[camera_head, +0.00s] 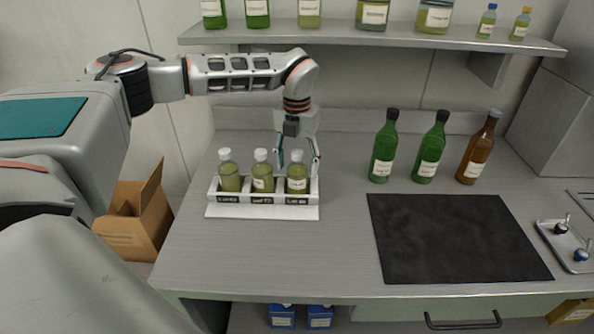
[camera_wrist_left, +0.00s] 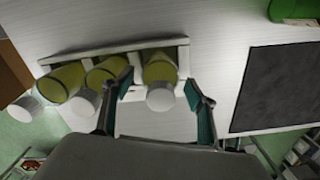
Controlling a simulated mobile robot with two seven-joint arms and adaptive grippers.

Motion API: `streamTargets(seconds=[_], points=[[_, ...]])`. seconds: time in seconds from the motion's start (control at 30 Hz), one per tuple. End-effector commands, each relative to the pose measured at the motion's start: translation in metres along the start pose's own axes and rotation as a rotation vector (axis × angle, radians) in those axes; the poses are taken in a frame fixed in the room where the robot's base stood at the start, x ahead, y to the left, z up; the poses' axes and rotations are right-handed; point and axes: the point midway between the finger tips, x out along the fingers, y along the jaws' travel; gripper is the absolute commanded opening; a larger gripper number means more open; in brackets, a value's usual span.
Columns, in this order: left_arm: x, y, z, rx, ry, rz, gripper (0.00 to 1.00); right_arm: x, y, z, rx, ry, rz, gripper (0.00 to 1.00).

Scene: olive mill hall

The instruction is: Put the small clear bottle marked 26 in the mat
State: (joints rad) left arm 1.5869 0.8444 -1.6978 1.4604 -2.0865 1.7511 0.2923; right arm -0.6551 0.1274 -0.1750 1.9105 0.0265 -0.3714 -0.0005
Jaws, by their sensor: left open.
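Three small clear bottles with white caps and yellow-green oil stand in a white rack (camera_head: 212,198) on the counter. Their number labels are too small to read surely. My left gripper (camera_head: 298,160) is open above the rack, around the top of the right-hand bottle (camera_head: 297,183). In the left wrist view its fingers (camera_wrist_left: 160,85) are on either side of that bottle (camera_wrist_left: 159,69), with gaps visible. The middle bottle (camera_head: 263,182) and left bottle (camera_head: 230,180) are beside it. The black mat (camera_head: 455,240) lies bare at the right; it also shows in the wrist view (camera_wrist_left: 282,90).
Two green bottles (camera_head: 383,150) (camera_head: 431,150) and a brown bottle (camera_head: 478,150) stand behind the mat. A shelf (camera_head: 380,38) with bottles and jars hangs above. A metal tray (camera_head: 566,245) is at far right. The counter between rack and mat is clear.

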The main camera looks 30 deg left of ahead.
Motion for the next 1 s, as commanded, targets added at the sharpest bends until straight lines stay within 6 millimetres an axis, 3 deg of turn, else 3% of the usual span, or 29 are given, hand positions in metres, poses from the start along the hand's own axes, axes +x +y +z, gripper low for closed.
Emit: streamTargets(seconds=[0.2,0.43,0.6,1.0], points=[[-0.047,0.000,0.001,0.001,-0.005,-0.001,0.57,0.002,-0.002,-0.002,0.002,0.010,-0.003,0.41],[-0.084,0.000,0.001,0.000,-0.003,0.000,0.57,0.003,-0.005,-0.007,0.004,0.020,-0.007,0.41],[-0.096,0.000,0.000,0.002,-0.001,0.000,0.57,0.003,-0.004,-0.010,0.004,0.027,-0.006,0.41],[-0.098,0.000,0.000,0.001,0.000,0.000,0.57,0.003,-0.005,-0.011,0.004,0.028,-0.006,0.41]])
